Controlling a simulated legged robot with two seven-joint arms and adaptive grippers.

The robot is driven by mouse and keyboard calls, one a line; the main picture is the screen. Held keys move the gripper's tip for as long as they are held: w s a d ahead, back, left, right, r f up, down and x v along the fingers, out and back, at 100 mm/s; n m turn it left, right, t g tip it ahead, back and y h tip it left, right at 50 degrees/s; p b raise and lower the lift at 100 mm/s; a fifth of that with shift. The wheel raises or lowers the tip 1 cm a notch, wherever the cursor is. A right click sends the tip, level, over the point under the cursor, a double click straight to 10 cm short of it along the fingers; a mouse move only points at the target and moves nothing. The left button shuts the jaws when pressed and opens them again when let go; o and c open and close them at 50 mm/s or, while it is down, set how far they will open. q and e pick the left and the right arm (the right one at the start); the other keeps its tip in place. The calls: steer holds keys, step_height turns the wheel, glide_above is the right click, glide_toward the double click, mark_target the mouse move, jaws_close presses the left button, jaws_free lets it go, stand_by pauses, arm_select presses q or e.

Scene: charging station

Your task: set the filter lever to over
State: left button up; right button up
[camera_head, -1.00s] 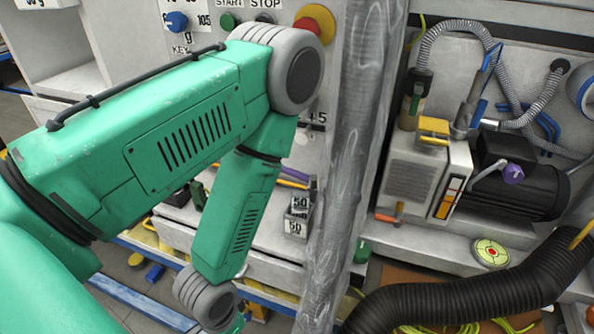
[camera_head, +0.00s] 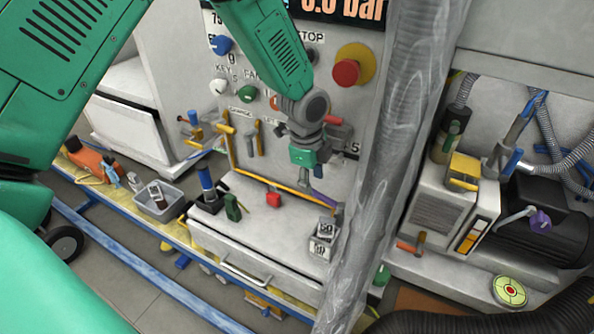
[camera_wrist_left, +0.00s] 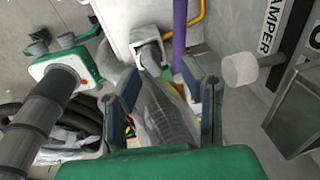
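My left gripper (camera_head: 318,174) is in front of the lower part of the grey control panel (camera_head: 320,85), pointing down. In the left wrist view its two fingers (camera_wrist_left: 166,105) are apart, with nothing held between them. In the head view a red handle (camera_head: 333,120) shows just behind my wrist. I cannot tell which lever is the filter lever; no filter label is readable. My right gripper is not in view.
A plastic-wrapped post (camera_head: 385,165) stands close right of my gripper. A purple bar (camera_wrist_left: 180,35) is just beyond the fingers. Small weights marked 50 (camera_head: 321,247) sit on the ledge below. Yellow levers (camera_head: 228,125) and a red stop button (camera_head: 346,72) are on the panel.

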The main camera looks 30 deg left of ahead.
arm_select(q)
step_height(320, 180, up, 5)
steer(key=m, duration=0.2)
glide_above(314, 191)
steer(key=s, duration=0.2)
steer(key=f, duration=0.4)
steer(key=w+f+p, duration=0.1)
steer(key=f, duration=0.3)
steer(key=w+f, duration=0.1)
steer(key=f, duration=0.3)
steer(key=shift+a+f, duration=0.2)
steer(key=shift+a, duration=0.1)
steer(key=shift+d+f, duration=0.15)
steer(key=shift+f, duration=0.3)
steer(key=shift+d, duration=0.3)
jaws_close()
steer(key=shift+a, duration=0.15)
